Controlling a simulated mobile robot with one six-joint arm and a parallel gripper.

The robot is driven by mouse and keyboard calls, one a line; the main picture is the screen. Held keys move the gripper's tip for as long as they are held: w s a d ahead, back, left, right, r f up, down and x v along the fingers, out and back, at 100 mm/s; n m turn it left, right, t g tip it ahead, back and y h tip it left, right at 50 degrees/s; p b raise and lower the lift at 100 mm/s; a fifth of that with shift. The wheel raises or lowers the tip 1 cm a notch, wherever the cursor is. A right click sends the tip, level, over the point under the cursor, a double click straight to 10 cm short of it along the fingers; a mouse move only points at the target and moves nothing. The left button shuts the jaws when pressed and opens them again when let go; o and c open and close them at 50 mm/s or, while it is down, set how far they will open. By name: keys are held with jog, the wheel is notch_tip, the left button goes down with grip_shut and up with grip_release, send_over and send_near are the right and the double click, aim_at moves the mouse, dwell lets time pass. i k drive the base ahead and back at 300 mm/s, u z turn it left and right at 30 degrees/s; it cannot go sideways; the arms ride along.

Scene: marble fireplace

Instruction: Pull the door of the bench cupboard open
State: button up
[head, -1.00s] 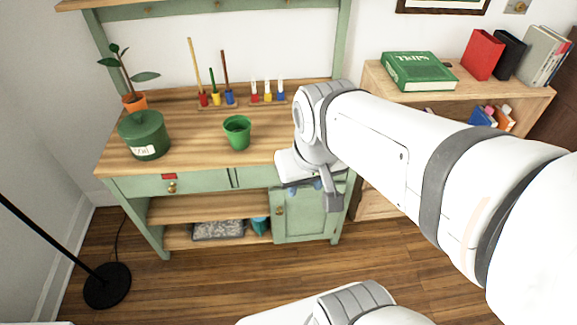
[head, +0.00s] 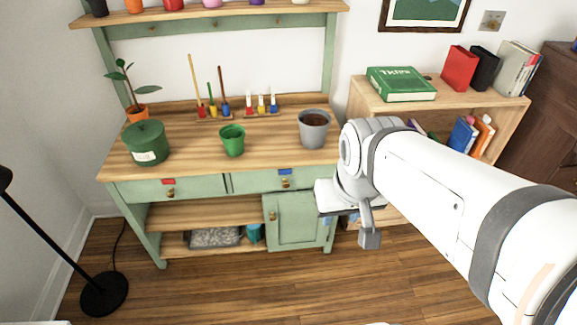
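The green bench cupboard door (head: 297,221) is at the lower right of the potting bench, below the blue-labelled drawer (head: 285,178). It looks closed, flush with the bench front. Its small brass knob (head: 272,216) is near its left edge and uncovered. My gripper (head: 350,220) is to the right of the door, by the bench's front right corner. It overlaps the door's upper right edge in the picture and is apart from the knob. Its fingers are mostly hidden by my wrist, so I cannot see whether they are open.
The bench top (head: 185,143) holds a dark green tin (head: 146,143), a green pot (head: 231,141) and a grey pot (head: 313,129). A low bookcase (head: 447,103) stands at right behind my arm. A black lamp (head: 103,295) stands at left. Floor in front is clear.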

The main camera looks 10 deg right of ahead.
aim_at(292, 222)
jog(key=i, duration=1)
jog(key=z, duration=0.45)
jog(key=k, duration=1.8)
jog(key=u, duration=0.35)
jog(key=i, duration=1.05)
jog(key=u, duration=0.05)
